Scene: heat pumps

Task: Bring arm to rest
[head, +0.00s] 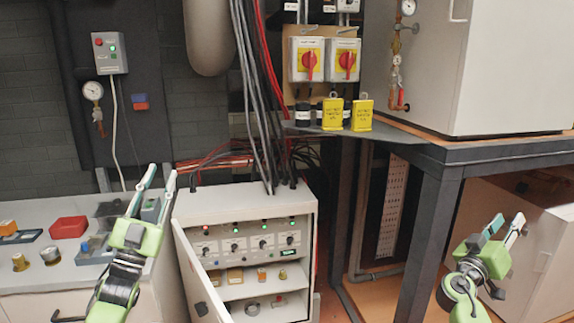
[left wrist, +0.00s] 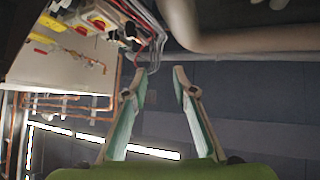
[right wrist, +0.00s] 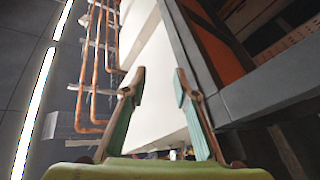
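My left gripper (head: 160,178) is raised over the left worktop, beside the upper left corner of the control cabinet. Its fingers point up. In the left wrist view my left gripper (left wrist: 159,72) has its two fingers apart with nothing between them. My right gripper (head: 508,224) is at the right, in front of the dark metal stand, its fingers also pointing up. In the right wrist view my right gripper (right wrist: 159,72) is open and empty. Neither gripper visibly touches anything.
The control cabinet (head: 245,204) has its door (head: 200,280) ajar. A white box (head: 545,262) is behind my right gripper.

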